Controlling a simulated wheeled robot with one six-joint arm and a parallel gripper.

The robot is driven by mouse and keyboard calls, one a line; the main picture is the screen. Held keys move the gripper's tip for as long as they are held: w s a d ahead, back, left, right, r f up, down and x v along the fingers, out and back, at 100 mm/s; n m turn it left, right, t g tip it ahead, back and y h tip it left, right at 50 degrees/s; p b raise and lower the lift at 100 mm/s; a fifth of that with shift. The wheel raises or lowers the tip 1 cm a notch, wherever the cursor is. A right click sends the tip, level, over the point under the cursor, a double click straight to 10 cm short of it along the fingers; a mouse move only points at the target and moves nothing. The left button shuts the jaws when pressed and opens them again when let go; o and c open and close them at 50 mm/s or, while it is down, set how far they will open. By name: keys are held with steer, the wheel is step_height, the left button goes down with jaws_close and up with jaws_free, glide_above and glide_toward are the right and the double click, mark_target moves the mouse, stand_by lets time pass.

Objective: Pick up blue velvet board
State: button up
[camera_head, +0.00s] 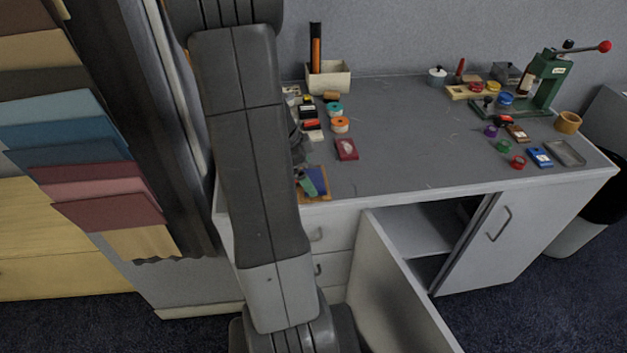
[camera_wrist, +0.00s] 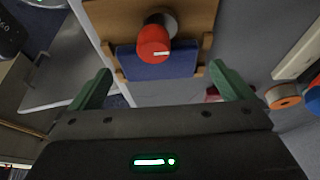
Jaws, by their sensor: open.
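The blue velvet board (camera_wrist: 184,64) lies on a brown wooden board (camera_wrist: 190,18) in the wrist view. A red cylinder with a white mark (camera_wrist: 153,43) stands out in front of the blue board and hides part of it. My gripper (camera_wrist: 160,70) is open, with one green finger on each side of the blue board and nothing held. I cannot tell how far the fingers are from it in depth.
The grey table (camera_head: 400,140) has a clear middle. A dark red box (camera_head: 347,149) and orange rolls (camera_head: 340,124) lie behind the wooden board. A cabinet door (camera_head: 390,290) hangs open below the front edge. A green press (camera_head: 548,80) stands at the right.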

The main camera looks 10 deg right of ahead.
steer(key=shift+x, duration=0.85)
steer(key=shift+s, duration=0.15)
steer(key=shift+c, duration=0.4)
steer(key=c, duration=0.8)
steer(key=shift+c, duration=0.2)
